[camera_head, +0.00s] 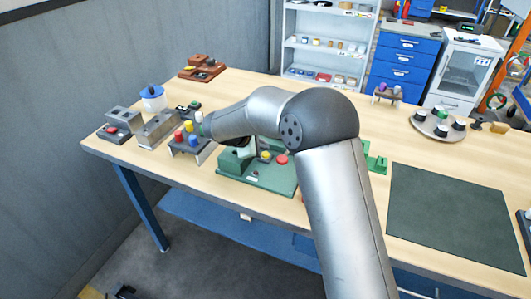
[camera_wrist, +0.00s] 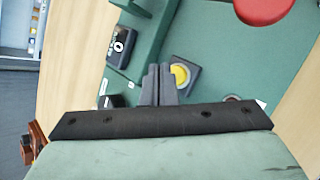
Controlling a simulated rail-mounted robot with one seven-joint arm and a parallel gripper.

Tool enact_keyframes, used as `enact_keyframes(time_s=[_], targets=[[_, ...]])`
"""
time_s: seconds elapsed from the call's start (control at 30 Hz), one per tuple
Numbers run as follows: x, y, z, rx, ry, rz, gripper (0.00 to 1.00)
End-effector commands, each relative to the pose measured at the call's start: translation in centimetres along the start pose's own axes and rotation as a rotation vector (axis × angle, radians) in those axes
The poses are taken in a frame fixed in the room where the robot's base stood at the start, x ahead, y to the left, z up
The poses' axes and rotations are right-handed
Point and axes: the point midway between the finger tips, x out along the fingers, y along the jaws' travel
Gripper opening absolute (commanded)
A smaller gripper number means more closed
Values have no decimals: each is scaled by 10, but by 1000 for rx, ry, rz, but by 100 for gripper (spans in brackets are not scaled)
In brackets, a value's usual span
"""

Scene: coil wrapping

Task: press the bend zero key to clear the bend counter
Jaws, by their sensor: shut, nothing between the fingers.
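A green machine base (camera_head: 255,178) sits on the table, partly hidden behind my arm. It carries a yellow button (camera_head: 265,156) and a red knob (camera_head: 281,159). In the wrist view, a black key with a white round zero-like mark (camera_wrist: 122,42) lies left of my gripper (camera_wrist: 158,70). The gripper's fingers are together and empty, over the green base (camera_wrist: 225,60). The yellow button (camera_wrist: 180,76) in its dark housing is just right of the fingertips. The red knob (camera_wrist: 263,8) is at the top right. I cannot tell the fingertip height above the base.
A raised green wall (camera_wrist: 148,40) stands between the marked key and the fingers. In the head view, a stand with coloured knobs (camera_head: 186,144) and grey metal blocks (camera_head: 158,128) are left of the machine. A dark mat (camera_head: 455,215) lies clear on the right.

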Motion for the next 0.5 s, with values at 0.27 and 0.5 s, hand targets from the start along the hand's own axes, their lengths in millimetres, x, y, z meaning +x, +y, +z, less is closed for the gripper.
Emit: enact_keyframes(time_s=[0.27, 0.5], targets=[[-2, 1, 1, 0, 0, 1, 0], [-17, 13, 13, 1, -1, 2, 0]])
